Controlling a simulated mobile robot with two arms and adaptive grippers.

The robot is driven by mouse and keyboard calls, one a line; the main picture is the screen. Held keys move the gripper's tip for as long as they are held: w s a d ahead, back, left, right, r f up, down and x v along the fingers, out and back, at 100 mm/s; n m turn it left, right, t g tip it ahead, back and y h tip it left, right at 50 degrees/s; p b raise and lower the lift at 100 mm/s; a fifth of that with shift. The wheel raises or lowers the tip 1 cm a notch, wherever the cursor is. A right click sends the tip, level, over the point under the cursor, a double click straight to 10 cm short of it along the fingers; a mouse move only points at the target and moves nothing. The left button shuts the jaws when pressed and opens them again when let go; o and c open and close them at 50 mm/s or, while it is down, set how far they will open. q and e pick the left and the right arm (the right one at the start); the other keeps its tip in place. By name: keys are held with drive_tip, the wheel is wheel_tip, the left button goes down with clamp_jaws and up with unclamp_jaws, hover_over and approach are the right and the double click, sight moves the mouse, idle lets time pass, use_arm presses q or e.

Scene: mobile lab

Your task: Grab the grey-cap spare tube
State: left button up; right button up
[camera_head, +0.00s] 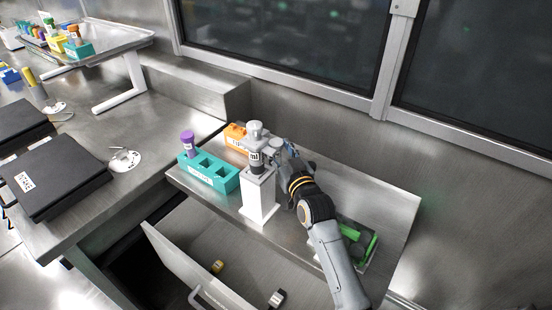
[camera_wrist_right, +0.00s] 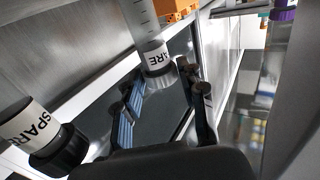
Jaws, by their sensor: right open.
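The grey-cap spare tube (camera_wrist_right: 157,62) shows in the right wrist view with a clear graduated body, a white label and its grey cap downward. My right gripper (camera_wrist_right: 165,88) is open, with one fingertip on either side of that cap in the picture; I cannot tell whether they touch it. In the head view my right gripper (camera_head: 279,153) is beside the top of a white stand (camera_head: 259,197), and the grey-cap tube is mostly hidden there. A second spare tube with a black cap downward (camera_wrist_right: 60,150) is left of the gripper; it also shows at the stand (camera_head: 255,153).
A teal rack (camera_head: 222,180) holding a purple-cap tube (camera_head: 187,141) is left of the stand. An orange rack (camera_head: 236,132) is behind it. Green items (camera_head: 358,240) lie right of my arm. An open drawer (camera_head: 195,262) below holds small items.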

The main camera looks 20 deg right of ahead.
sight(274, 141)
drive_tip(key=w, duration=0.6)
drive_tip(key=shift+a, duration=0.15)
clamp_jaws()
